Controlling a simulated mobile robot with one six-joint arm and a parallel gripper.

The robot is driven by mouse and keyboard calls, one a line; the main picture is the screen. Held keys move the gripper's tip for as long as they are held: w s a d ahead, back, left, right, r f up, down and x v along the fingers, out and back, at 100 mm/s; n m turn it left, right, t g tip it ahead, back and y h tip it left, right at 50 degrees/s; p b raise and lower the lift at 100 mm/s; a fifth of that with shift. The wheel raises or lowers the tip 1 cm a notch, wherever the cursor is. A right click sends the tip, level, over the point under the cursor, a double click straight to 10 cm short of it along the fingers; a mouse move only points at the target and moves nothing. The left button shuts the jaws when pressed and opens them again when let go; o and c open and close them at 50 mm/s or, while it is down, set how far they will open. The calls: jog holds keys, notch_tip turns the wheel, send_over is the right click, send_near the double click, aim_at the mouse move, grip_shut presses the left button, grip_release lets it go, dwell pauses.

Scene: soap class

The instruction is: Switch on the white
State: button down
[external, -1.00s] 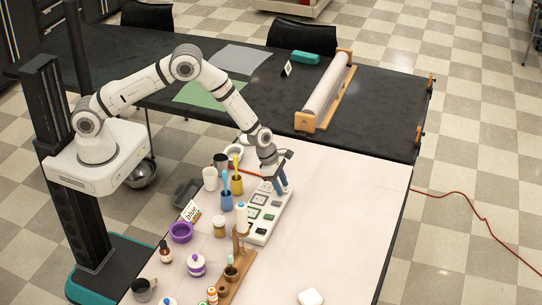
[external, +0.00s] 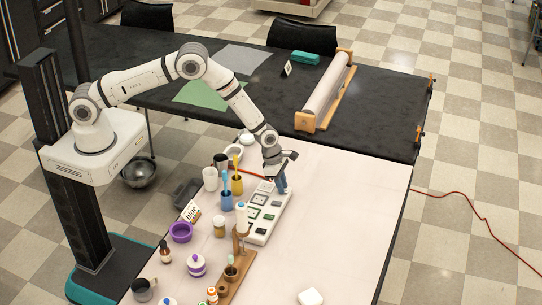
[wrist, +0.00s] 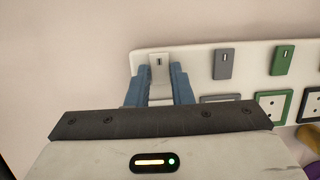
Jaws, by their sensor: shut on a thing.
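A white power strip (external: 257,231) lies on the pale table, with a row of coloured switches and framed sockets. In the wrist view the strip (wrist: 200,58) runs to the right, and its white switch (wrist: 159,66) is at the left end. My gripper (external: 281,189) is down at the strip's far end in the external view. In the wrist view its two blue fingers (wrist: 159,76) stand on either side of the white switch, shut on it. A grey switch (wrist: 223,64) and a green switch (wrist: 285,60) are to the right. The white switch's socket is mostly hidden by my gripper.
Blue (external: 227,201) and yellow (external: 237,185) cups with brushes stand left of the strip. A wooden rack (external: 236,276) is at its near end. A white block (external: 310,297) lies at the front. The table right of the strip is clear.

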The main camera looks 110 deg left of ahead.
aim_at(277, 190)
jog(key=shift+w, duration=0.15)
jog(key=shift+r, duration=0.1)
jog(key=c, duration=1.3)
grip_release()
jog(key=shift+b+v, duration=0.75)
jog(key=shift+v, duration=3.1)
jog(key=shift+w, duration=0.1)
